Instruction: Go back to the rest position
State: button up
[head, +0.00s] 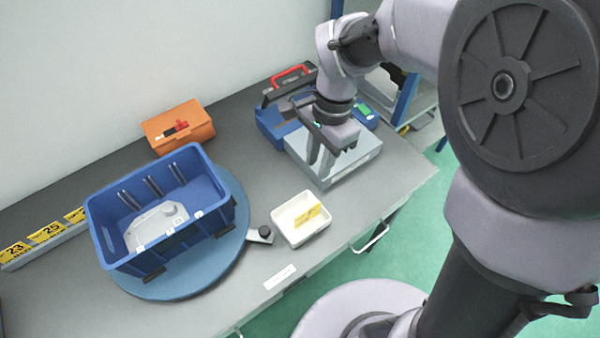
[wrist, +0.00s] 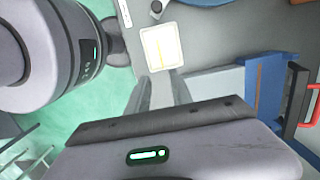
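My gripper (head: 322,170) hangs over the steel plate (head: 357,163) of a blue weighing scale at the back right of the bench. Its two fingers also show in the wrist view (wrist: 161,93), apart with nothing between them. Whether the fingertips touch the plate I cannot tell. A blue crate (head: 165,248) stands on a round blue turntable (head: 240,240), left of my gripper. A light grey casting (head: 160,222) lies inside the crate, partly hidden by its front wall.
A white tray (head: 285,228) with a yellow label lies near the front edge. An orange box (head: 185,140) stands at the wall. A black case with a red handle (head: 290,76) is behind the scale. Yellow number labels (head: 46,232) line the left.

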jog(key=s+d+r+n+t+b, duration=0.1)
jog(key=s+d+n+t+b, duration=0.1)
jog(key=s, duration=0.4)
jog(key=s+d+r+n+t+b, duration=0.1)
jog(key=s+d+n+t+b, duration=0.1)
jog(key=s+n+t+b, duration=0.2)
jog(key=s+b, duration=0.2)
jog(key=shift+s+d+n+t+y+b, duration=0.3)
jog(key=shift+s+d+n+y+b, duration=0.05)
jog(key=shift+d+n+y, duration=0.05)
jog(key=shift+o, duration=0.4)
